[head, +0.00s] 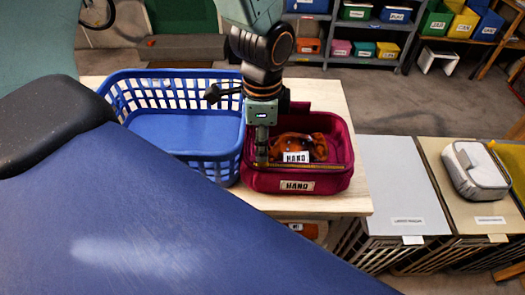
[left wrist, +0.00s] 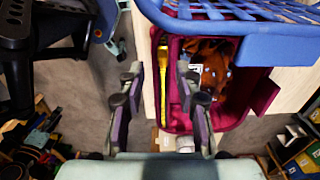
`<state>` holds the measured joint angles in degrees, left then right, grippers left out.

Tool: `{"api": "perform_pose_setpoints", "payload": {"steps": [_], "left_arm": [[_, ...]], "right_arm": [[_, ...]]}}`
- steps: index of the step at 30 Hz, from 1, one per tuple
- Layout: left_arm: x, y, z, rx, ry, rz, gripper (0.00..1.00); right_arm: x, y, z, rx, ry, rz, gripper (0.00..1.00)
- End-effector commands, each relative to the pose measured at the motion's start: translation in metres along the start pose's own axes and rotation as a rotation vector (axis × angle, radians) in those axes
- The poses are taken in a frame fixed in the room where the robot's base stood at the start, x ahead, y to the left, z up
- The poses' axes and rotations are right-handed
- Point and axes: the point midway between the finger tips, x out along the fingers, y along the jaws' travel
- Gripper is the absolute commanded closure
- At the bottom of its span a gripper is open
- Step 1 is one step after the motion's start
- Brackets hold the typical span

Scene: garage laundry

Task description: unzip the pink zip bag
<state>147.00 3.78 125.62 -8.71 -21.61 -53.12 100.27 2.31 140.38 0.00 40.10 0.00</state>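The pink zip bag (head: 342,181), deep magenta with a HAND label on its front, stands on the wooden table. Its top is open, and an orange-brown item (head: 310,142) with a HAND tag lies inside. A thin yellow strip runs along the inside of its front rim. My left gripper (head: 262,158) points down at the bag's front left part. In the left wrist view its fingers (left wrist: 158,84) are apart, with the bag's rim and yellow strip (left wrist: 163,75) showing between and beyond them. Contact with the bag cannot be told. My right gripper is not in view.
A blue laundry basket (head: 180,85) stands close against the bag's left side. The wooden table (head: 335,98) has little bare room. To the right are lower labelled hamper tops (head: 405,190), one with a grey case (head: 475,170). Shelves with coloured bins (head: 360,48) stand behind.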

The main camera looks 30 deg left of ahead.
Motion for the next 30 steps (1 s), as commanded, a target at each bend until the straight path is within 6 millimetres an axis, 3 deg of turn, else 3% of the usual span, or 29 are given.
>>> {"api": "perform_pose_setpoints", "payload": {"steps": [6,18,30], "left_arm": [[0.029,-0.002,0.0,-0.001,0.0,0.001,0.66],[0.036,-0.003,0.0,-0.001,0.002,-0.001,0.66],[0.036,-0.003,0.0,-0.001,0.002,-0.001,1.0]], "right_arm": [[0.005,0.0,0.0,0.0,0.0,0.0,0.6],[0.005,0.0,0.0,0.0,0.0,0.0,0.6],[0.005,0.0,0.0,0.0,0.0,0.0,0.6]]}}
